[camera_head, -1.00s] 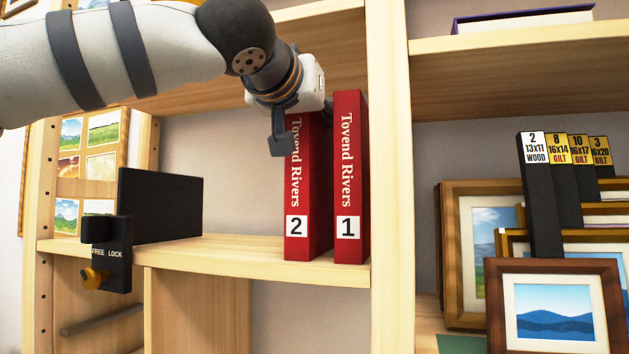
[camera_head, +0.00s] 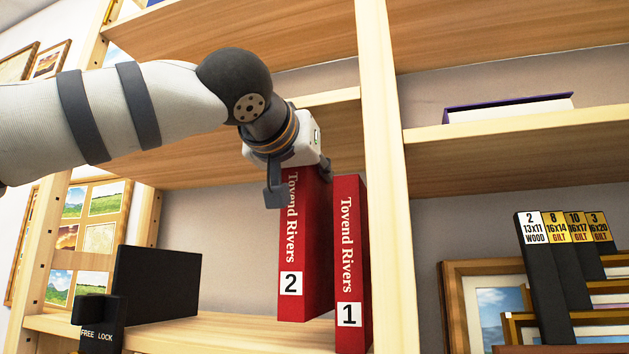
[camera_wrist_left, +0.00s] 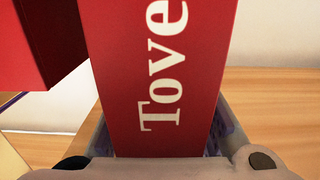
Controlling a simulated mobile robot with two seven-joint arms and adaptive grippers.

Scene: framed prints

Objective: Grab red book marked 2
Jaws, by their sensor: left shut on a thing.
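The red book marked 2 (camera_head: 293,240), titled "Tovend Rivers", is upright with its spine toward me. My left gripper (camera_head: 300,180) is shut on its upper end, and the book's bottom edge is raised above the shelf board. In the left wrist view the spine of this book (camera_wrist_left: 158,75) stands between the fingers. The red book marked 1 (camera_head: 349,265) stands upright just to its right, and its red cover also shows at the upper left of the wrist view (camera_wrist_left: 40,40). My right gripper is not in view.
A wooden shelf post (camera_head: 388,200) rises right of book 1. A shelf board (camera_head: 320,115) lies above, behind my gripper. A black panel (camera_head: 158,285) stands left, beside a "FREE LOCK" block (camera_head: 98,322). Framed prints (camera_head: 487,300) and black labelled blocks (camera_head: 545,285) fill the right bay.

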